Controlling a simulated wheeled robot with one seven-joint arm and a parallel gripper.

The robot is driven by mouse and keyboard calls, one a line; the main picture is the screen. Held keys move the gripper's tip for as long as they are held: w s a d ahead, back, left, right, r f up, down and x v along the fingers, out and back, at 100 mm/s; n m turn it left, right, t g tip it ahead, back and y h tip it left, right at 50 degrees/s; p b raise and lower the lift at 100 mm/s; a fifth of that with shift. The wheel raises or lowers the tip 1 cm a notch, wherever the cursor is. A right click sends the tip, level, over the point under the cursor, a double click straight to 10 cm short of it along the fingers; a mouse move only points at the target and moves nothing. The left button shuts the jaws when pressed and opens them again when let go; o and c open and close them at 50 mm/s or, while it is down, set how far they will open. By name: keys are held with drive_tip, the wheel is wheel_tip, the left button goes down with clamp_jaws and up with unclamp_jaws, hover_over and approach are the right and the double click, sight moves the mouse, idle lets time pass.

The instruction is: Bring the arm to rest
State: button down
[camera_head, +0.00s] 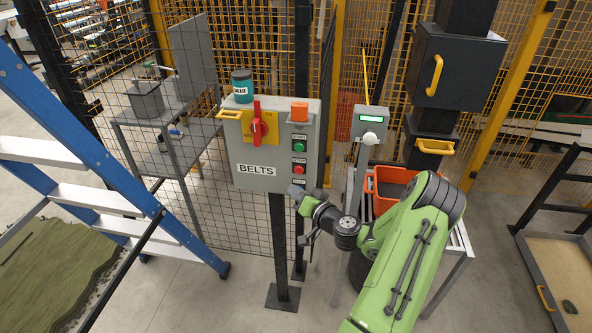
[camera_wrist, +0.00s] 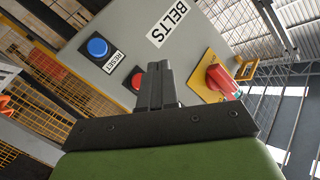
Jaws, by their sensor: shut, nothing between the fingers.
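My green arm reaches up from the lower right in the head view. My gripper (camera_head: 311,235) is just below the lower right part of the grey BELTS control box (camera_head: 257,180); its fingers are hard to make out there. In the wrist view my gripper (camera_wrist: 156,72) shows its two dark fingers together and empty, pointing toward the box (camera_wrist: 135,30). A blue RESET button (camera_wrist: 97,47), a red button (camera_wrist: 136,78) and the red rotary switch (camera_wrist: 221,80) lie beyond the fingertips. I cannot tell whether the fingers touch the box.
A blue stepladder (camera_head: 95,180) stands at the left beside a grey shelf stand (camera_head: 165,125). A grease tin (camera_head: 242,86) sits on the box. An orange bin (camera_head: 390,185) is on a table behind my arm. Yellow mesh fencing (camera_head: 350,60) closes the back.

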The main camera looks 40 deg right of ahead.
drive_tip(key=a+r+n+g+y, duration=0.2)
drive_tip(key=a+n+g, duration=0.1)
drive_tip(key=a, duration=0.5)
drive_tip(key=s+a+r+n+g+y, duration=0.15)
drive_tip(key=a+n, duration=0.25)
drive_tip(key=a, duration=0.4)
drive_tip(key=a+r+n+g+y, duration=0.3)
drive_tip(key=a+g, duration=0.1)
drive_tip(key=a, duration=0.4)
drive_tip(key=s+a+r+h, duration=0.1)
drive_tip(key=s+r, duration=0.2)
drive_tip(key=s, duration=0.4)
drive_tip(key=s+a+r+g+h, duration=0.1)
drive_tip(key=s+a+r+h, duration=0.1)
drive_tip(key=s, duration=0.6)
drive_tip(key=s+a+r+m+g+h, duration=0.1)
drive_tip(key=s+a+r, duration=0.1)
drive_tip(key=s+r, duration=0.2)
drive_tip(key=s, duration=0.3)
drive_tip(key=shift+s, duration=0.25)
drive_tip(key=shift+a+h, duration=0.1)
drive_tip(key=shift+h, duration=0.15)
